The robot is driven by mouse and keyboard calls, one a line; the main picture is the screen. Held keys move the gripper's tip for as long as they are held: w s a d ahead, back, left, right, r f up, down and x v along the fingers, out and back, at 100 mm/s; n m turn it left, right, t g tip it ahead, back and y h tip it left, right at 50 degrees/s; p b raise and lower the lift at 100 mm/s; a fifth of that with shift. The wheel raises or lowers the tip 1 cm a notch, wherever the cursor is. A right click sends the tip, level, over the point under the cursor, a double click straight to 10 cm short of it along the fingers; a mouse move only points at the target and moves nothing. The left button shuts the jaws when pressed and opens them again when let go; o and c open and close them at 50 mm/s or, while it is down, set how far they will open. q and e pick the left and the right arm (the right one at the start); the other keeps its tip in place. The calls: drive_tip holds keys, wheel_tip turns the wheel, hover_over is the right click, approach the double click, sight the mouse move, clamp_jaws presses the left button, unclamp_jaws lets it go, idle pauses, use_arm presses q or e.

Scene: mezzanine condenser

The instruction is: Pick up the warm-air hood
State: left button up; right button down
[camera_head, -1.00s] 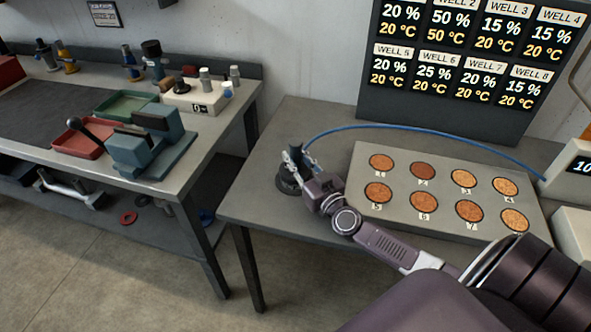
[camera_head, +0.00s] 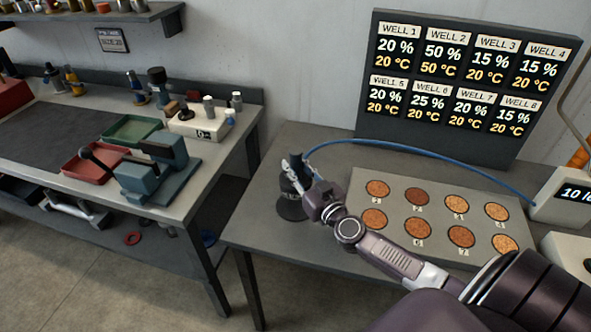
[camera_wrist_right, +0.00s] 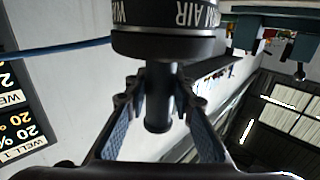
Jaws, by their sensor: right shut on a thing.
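The warm-air hood (camera_head: 291,207) is a dark bell-shaped piece with a narrow stem, upright at the left end of the grey table (camera_head: 262,180). A blue hose (camera_head: 400,149) runs from near its top to the right. My right gripper (camera_head: 297,174) reaches in from the right and is shut on the hood's stem. In the right wrist view, the hood's black rim (camera_wrist_right: 168,42) with white lettering fills the top, and its stem is between the fingers of the right gripper (camera_wrist_right: 165,105). I cannot tell whether the hood's base is clear of the table. My left gripper is not in view.
A grey plate (camera_head: 355,205) with several round copper-coloured wells lies right of the hood. A well display board (camera_head: 462,90) stands behind. A box with a readout (camera_head: 565,195) is at the right. Left is a workbench (camera_head: 190,190) with trays and a blue vise (camera_head: 155,172).

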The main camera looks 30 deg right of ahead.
sight(296, 150)
wheel_tip(296, 150, up, 11)
drive_tip(key=p, duration=0.5)
drive_tip(key=shift+p, duration=0.4)
drive_tip(key=shift+r, duration=0.8)
